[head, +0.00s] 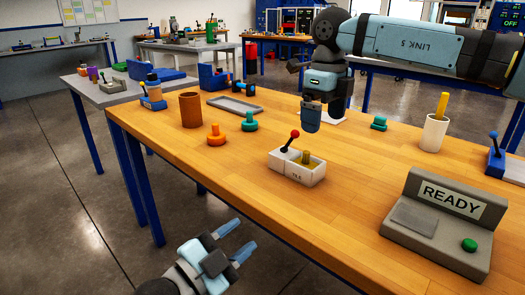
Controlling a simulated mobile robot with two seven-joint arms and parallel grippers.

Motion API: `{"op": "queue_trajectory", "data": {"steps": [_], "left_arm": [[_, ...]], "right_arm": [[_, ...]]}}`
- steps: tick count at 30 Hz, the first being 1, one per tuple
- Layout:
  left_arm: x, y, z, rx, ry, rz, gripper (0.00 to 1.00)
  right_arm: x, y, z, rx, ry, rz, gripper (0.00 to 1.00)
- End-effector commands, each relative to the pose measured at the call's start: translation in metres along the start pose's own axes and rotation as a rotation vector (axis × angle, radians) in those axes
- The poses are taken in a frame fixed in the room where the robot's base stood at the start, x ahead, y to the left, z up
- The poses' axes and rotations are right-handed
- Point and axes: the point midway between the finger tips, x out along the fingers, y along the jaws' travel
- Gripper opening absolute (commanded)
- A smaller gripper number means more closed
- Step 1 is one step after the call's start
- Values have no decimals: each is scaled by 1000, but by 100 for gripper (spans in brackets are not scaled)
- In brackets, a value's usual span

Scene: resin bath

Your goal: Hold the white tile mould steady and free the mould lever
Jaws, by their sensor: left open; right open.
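The white tile mould (297,171) sits on the wooden table near its front middle, upright. The mould lever (290,141), a black rod with a red ball end, leans up from its left part. A yellow peg-like piece (306,158) stands in its right part. My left gripper (236,240) is open and empty, low in front of the table and apart from the mould. My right gripper (322,114) points down above the table behind the mould, apart from it; its arm comes in from the right. What lies between its fingers is hard to see.
The grey READY console (442,235) stands at the front right, with a white cup (433,134) behind it. A brown cylinder (190,110), orange knob (215,135) and green knob (249,121) stand to the left. A grey tray (235,105) lies behind. Wood left of the console is clear.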

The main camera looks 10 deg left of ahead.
Motion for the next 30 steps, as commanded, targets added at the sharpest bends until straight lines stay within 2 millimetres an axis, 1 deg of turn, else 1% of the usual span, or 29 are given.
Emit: {"op": "queue_trajectory", "data": {"steps": [1,9,12,15,19,24,26,30], "left_arm": [[13,-13,-3,114,18,-2,43],[74,-67,-14,742,37,14,43],[96,-82,-16,959,22,38,43],[114,-92,-17,1143,-1,73,43],[129,-101,-16,1311,-28,115,43],[137,-105,-15,1403,-43,144,43],[138,-106,-15,1410,-45,147,43],[138,-105,-15,1410,-45,147,43]], "right_arm": [[0,0,0,0,0,0,96],[0,0,0,0,0,0,96],[0,0,0,0,0,0,96],[0,0,0,0,0,0,96],[0,0,0,0,0,0,96],[3,0,0,0,0,0,96],[7,0,0,0,0,1,96],[26,0,0,0,3,1,96]]}}
